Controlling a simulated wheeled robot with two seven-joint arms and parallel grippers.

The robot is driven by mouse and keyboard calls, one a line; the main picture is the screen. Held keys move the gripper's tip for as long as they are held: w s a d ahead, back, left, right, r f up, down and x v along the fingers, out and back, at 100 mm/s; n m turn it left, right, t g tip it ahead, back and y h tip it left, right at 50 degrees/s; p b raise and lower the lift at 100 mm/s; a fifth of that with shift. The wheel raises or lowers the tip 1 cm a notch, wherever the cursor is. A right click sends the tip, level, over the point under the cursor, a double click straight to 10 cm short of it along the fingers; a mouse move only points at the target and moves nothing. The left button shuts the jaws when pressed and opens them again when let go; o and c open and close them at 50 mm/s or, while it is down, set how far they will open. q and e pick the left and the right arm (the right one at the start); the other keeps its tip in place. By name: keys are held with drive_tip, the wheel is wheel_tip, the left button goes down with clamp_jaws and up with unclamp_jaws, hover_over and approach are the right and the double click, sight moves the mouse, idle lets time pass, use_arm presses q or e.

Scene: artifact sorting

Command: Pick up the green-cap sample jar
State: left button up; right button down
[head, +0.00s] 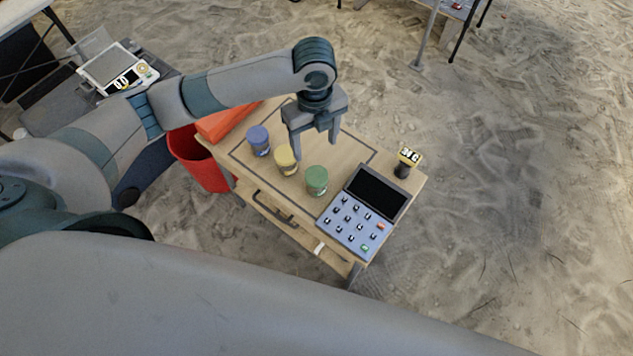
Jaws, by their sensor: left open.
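The green-cap sample jar (316,181) stands upright on the wooden table (376,216), the rightmost of three jars. A yellow-cap jar (286,160) stands to its left, and a blue-cap jar (258,141) stands further left. My left gripper (315,151) points down above the table, behind the yellow and green jars in the picture. Its two fingers are apart, with no jar seen between them. Its exact height above the table is hard to tell. My right gripper does not show.
A grey keypad device with a dark screen (364,213) lies close to the right of the green jar. A small dark object with a yellow label (407,162) stands at the table's right corner. An orange case (228,120) and a red bin (198,163) are at left.

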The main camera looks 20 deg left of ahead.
sight(316, 175)
use_arm(q)
wheel_tip(316, 175, down, 12)
drive_tip(key=shift+f+p, duration=0.1)
drive_tip(key=shift+p, duration=1)
drive_tip(key=shift+f+p, duration=0.3)
drive_tip(key=shift+f, duration=0.05)
drive_tip(key=shift+d+f+p, duration=0.15)
drive_tip(key=shift+f+p, duration=0.45)
drive_tip(key=shift+f, duration=1.6)
drive_tip(key=shift+c, duration=0.4)
drive_tip(key=c, duration=1)
